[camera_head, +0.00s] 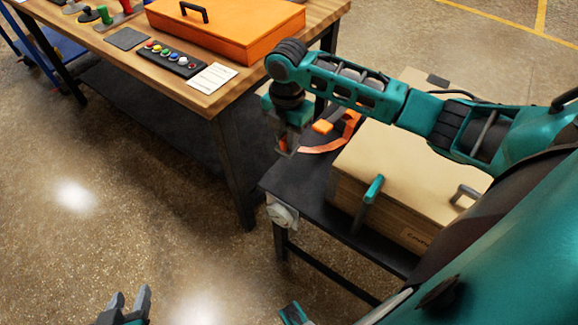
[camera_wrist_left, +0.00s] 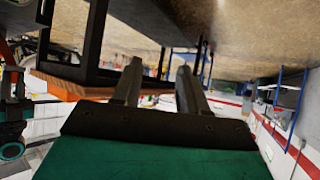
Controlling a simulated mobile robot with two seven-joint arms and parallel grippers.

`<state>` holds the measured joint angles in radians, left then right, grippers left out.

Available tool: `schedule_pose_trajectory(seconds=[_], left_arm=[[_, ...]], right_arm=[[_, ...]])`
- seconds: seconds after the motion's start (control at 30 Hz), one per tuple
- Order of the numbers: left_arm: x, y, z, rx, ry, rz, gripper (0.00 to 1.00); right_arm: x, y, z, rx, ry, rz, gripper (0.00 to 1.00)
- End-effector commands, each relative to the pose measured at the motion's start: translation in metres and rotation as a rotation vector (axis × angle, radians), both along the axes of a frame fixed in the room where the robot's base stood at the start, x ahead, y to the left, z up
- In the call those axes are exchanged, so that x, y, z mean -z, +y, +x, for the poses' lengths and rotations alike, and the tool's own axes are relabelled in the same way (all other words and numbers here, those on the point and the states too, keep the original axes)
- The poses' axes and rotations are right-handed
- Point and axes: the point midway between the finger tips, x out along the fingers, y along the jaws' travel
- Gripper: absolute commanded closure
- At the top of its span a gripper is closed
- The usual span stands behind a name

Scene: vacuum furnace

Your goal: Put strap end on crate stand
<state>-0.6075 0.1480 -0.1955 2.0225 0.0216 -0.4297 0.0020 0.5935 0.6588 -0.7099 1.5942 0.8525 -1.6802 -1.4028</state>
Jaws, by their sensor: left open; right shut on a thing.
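The crate stand (camera_head: 308,180) is a low black table right of centre in the head view. A wooden crate (camera_head: 400,165) with handles rests on it. An orange strap (camera_head: 325,147) curves over the stand's back left part, beside the crate, with an orange block-like piece (camera_head: 322,127) near it. My right gripper (camera_head: 287,148) points down over the stand's left edge, shut on the strap end, which its fingers largely hide. I cannot tell whether the strap end touches the stand. My left gripper (camera_head: 128,300) is open and empty over the floor; its spread fingers also fill the left wrist view (camera_wrist_left: 160,78).
A wooden workbench (camera_head: 190,95) stands at upper left with an orange case (camera_head: 225,30), a button panel (camera_head: 172,58) and a white card (camera_head: 212,77). A round white item (camera_head: 282,214) hangs at the stand's front left corner.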

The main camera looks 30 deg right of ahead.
Motion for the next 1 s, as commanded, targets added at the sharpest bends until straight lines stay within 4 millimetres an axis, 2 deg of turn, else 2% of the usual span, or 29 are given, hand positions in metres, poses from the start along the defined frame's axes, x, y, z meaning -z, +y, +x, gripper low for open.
schedule_pose_trajectory(seconds=[0.03,0.23,0.47,0.73,1.0], left_arm=[[0.005,-0.002,0.001,0.004,0.000,-0.003,0.57],[0.006,-0.009,0.004,0.017,-0.006,-0.014,0.57],[0.002,-0.010,0.009,0.020,-0.015,-0.015,0.57],[0.013,-0.010,0.009,0.021,-0.016,-0.016,0.57],[0.014,-0.010,0.008,0.020,-0.013,-0.016,0.57]], right_arm=[[0.019,0.000,-0.001,0.001,0.004,0.000,1.00],[0.060,0.000,-0.001,0.002,0.001,0.001,1.00],[0.076,0.000,0.000,0.000,-0.001,0.000,1.00],[0.114,0.001,-0.001,0.001,0.001,0.000,1.00],[0.115,0.000,0.000,0.000,-0.001,-0.001,1.00]])
